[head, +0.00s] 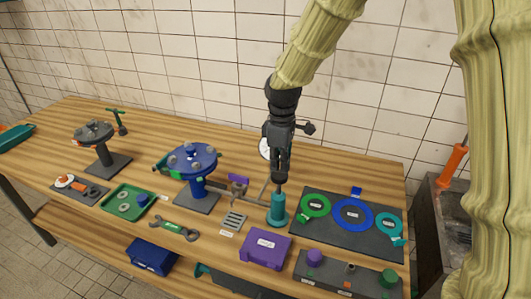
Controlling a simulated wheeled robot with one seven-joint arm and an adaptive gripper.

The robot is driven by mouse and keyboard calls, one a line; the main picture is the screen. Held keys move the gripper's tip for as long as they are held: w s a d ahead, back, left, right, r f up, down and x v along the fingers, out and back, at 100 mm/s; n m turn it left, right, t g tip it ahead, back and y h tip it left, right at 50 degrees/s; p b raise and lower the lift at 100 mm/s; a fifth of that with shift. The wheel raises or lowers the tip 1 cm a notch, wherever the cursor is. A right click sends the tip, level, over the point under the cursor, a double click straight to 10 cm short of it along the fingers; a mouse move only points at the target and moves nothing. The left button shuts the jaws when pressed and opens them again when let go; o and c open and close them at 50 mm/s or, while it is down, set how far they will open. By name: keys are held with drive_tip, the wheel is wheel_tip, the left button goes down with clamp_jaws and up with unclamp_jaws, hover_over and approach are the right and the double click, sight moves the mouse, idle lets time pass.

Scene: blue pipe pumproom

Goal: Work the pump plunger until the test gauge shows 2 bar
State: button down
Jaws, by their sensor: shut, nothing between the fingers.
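The pump (277,208) is a teal upright cylinder on a round base, standing on the wooden bench right of the middle. A thin dark plunger rod (280,188) rises from its top. My gripper (281,178) points straight down right above the pump, its fingers shut, in line with the rod and seemingly at its top. I cannot tell whether they touch. A round white gauge (264,148) stands behind my gripper, which hides part of it. Its needle and reading cannot be made out.
A blue flanged stand (192,165) and purple box (265,248) stand nearby. A dark mat (345,240) with coloured rings lies right of the pump. A grey slotted plate (233,220), green wrench (175,230) and green tray (147,199) lie left.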

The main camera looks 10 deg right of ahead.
sight(279, 174)
drive_tip(key=shift+f+b, duration=0.55)
drive_tip(key=shift+f, duration=1.55)
idle(5.8)
